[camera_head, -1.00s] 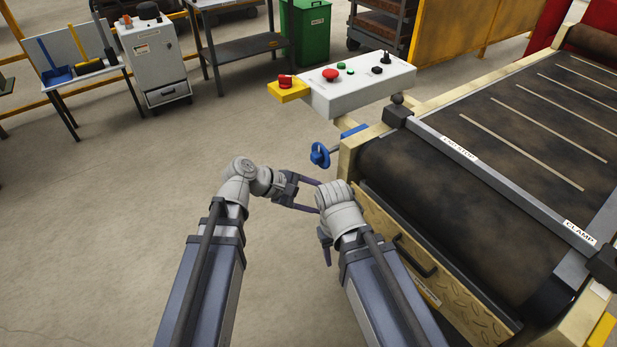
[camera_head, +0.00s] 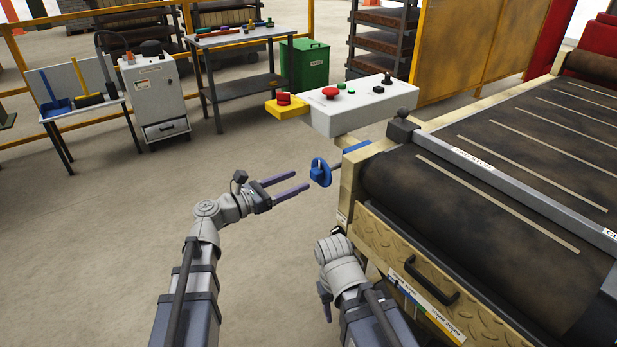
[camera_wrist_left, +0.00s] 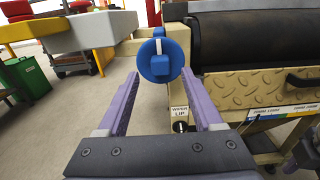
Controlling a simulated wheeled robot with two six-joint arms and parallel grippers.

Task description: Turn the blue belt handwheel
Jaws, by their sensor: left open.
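The blue belt handwheel (camera_head: 320,172) is a small blue disc with a raised block, on a shaft at the left side of the belt machine (camera_head: 347,190). In the left wrist view the handwheel (camera_wrist_left: 161,58) faces me, just beyond and between the purple fingertips. My left gripper (camera_head: 301,181) is open and empty, its two fingers pointing at the handwheel with a small gap left. It also shows in the left wrist view (camera_wrist_left: 161,88). My right arm is low in front of the machine; its fingers are mostly hidden behind its wrist.
A white control box (camera_head: 362,108) with buttons and a yellow end block (camera_head: 286,106) overhangs behind the handwheel. A plate with a black handle (camera_head: 432,285) fronts the machine on the right. The floor left of my left arm is clear.

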